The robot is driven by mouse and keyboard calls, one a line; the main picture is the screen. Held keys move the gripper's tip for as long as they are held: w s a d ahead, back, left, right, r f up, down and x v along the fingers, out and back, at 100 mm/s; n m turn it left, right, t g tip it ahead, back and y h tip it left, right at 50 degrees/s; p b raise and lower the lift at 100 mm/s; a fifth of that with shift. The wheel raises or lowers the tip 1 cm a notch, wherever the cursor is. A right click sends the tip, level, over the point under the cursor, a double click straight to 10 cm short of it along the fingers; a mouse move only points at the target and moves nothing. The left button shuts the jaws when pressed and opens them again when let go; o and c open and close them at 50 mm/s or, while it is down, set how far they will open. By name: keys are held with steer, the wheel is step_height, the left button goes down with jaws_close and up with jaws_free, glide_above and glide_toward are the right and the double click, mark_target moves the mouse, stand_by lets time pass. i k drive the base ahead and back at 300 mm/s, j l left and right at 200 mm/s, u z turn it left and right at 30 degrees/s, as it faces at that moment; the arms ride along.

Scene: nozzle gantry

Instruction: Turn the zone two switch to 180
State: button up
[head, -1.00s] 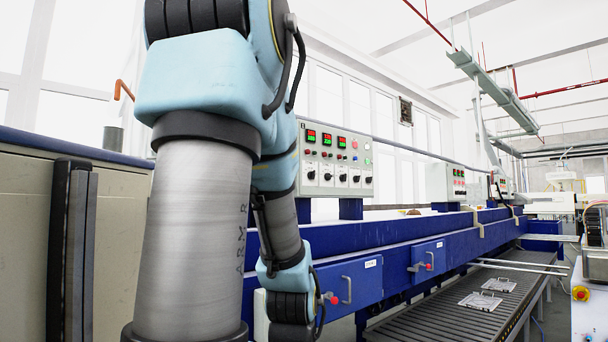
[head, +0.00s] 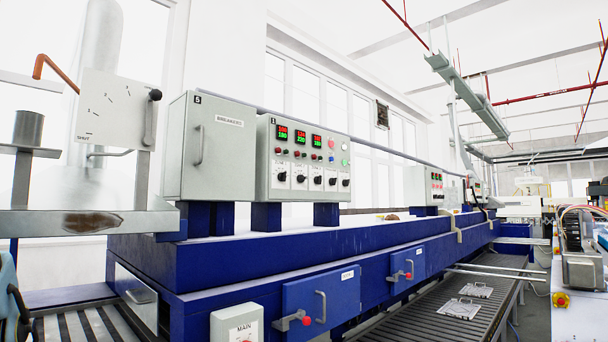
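The grey control panel (head: 262,190) marked 1 stands on blue posts on top of the long blue machine, left of the picture's middle. It carries three red-and-green displays; the middle display (head: 300,134) seems to read 220 in green, and its neighbours seem to read 180. A row of several black rotary switches runs along the lower part. The second switch from the left (head: 300,178) sits below the middle display; its label and exact pointer angle are too small to read. My gripper is not in view; only a bit of my arm shows at the lower left edge.
A grey cabinet (head: 212,150) marked 5 stands directly left of the panel. Further left is a plate with a black-knobbed lever (head: 150,118). Blue doors with red-knobbed handles (head: 300,318) and a MAIN box (head: 236,326) are below. A roller conveyor (head: 420,318) runs along the front.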

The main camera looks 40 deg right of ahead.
mark_target(300, 179)
steer(key=u, duration=0.45)
steer(key=l+u, duration=0.15)
steer(key=u, duration=0.35)
steer(key=l+u, duration=0.1)
steer(key=u, duration=0.8)
steer(key=l+u, duration=0.15)
steer(key=u, duration=0.8)
steer(key=k+l+u, duration=0.15)
steer(key=u, duration=0.25)
steer(key=k+u, duration=0.15)
steer(key=u, duration=0.2)
steer(key=k+l+z, duration=0.1)
steer(key=k+z, duration=0.15)
steer(key=k, duration=0.5)
